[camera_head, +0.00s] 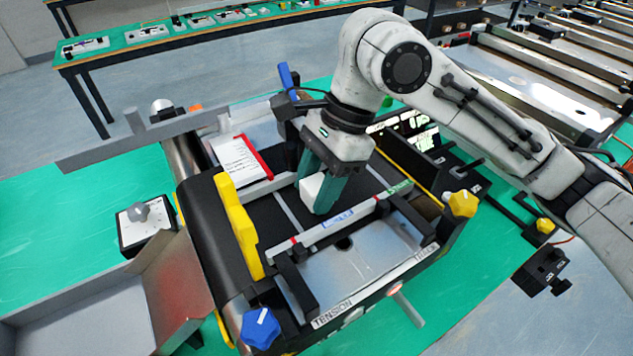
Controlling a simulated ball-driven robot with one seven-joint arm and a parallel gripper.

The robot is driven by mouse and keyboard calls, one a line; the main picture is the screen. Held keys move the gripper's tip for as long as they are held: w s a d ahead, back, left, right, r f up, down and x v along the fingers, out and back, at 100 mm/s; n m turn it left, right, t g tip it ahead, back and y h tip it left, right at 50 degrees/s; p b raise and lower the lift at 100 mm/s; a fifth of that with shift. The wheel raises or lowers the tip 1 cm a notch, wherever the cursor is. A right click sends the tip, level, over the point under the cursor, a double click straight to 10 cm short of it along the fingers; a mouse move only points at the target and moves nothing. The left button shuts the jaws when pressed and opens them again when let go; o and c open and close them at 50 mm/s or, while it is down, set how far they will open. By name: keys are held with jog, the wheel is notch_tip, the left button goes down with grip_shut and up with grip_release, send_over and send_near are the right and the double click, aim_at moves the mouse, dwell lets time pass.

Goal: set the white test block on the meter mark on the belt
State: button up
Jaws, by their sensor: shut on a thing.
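The white test block (312,188) is between the fingers of my gripper (323,190), low over the black belt (268,215) of the mini conveyor. My gripper points down and is shut on the block; its teal fingers hide part of it. I cannot tell whether the block touches the belt. Pale lines (291,212) cross the belt beside the block. I cannot tell which of them is the meter mark, and the gripper hides part of the belt.
A yellow guard (238,225) stands along the belt's left side. A rail with labels (335,222) runs in front of the gripper. Blue (260,327) and yellow (462,204) knobs stick up at the front corners. An open grey box (85,315) lies at lower left.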

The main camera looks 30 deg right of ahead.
jog(key=shift+f, duration=0.1)
jog(key=o, duration=1.1)
jog(key=shift+c, duration=0.2)
jog(key=v, duration=1.2)
